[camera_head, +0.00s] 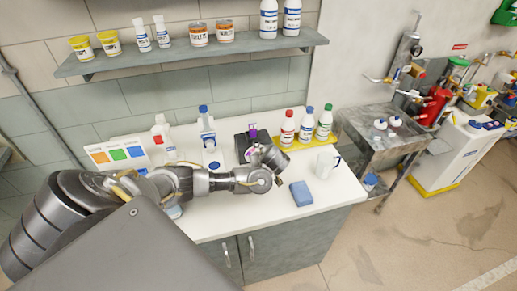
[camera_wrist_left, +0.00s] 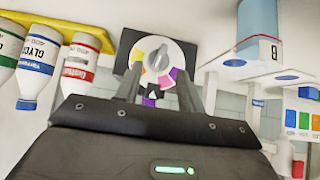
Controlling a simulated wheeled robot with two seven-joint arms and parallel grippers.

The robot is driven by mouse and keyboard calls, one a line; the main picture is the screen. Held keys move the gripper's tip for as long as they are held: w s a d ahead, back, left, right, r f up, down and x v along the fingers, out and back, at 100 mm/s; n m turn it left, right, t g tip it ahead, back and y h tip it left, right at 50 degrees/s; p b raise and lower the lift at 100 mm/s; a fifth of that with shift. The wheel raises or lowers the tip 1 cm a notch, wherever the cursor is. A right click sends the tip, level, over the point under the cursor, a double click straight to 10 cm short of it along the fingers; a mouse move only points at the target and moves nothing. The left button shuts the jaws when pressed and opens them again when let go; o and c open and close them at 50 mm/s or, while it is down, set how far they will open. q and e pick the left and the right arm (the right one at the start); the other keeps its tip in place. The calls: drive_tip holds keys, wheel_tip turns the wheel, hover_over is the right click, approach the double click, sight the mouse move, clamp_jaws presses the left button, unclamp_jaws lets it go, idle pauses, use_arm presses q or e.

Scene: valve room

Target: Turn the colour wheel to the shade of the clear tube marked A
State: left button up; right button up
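The colour wheel (camera_wrist_left: 150,62) is a pale disc with yellow, pink and purple patches and a grey knob (camera_wrist_left: 158,59) at its middle, on a black box (camera_head: 241,145). A small purple patch (camera_wrist_left: 149,101) shows between my fingers by the box's edge. My left gripper (camera_wrist_left: 160,82) is open, its two fingers apart in front of the wheel, with nothing between them that I can see gripped. In the head view the left gripper (camera_head: 267,158) is at the black box and hides much of it. A tube with pale blue content (camera_wrist_left: 257,28) is marked B. I cannot make out a tube marked A. My right gripper is not in view.
Bottles with red, green and blue caps (camera_head: 307,127) stand in a yellow tray right of the box. A white mug (camera_head: 327,163) and a blue sponge (camera_head: 301,193) lie nearer the front right. A colour card (camera_head: 118,154) stands at the left. A shelf (camera_head: 200,51) runs above.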

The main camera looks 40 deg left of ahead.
use_arm(q)
drive_tip(key=shift+x, duration=3.05)
drive_tip(key=shift+s, duration=0.1)
drive_tip(key=c, duration=0.6)
drive_tip(key=shift+c, duration=0.2)
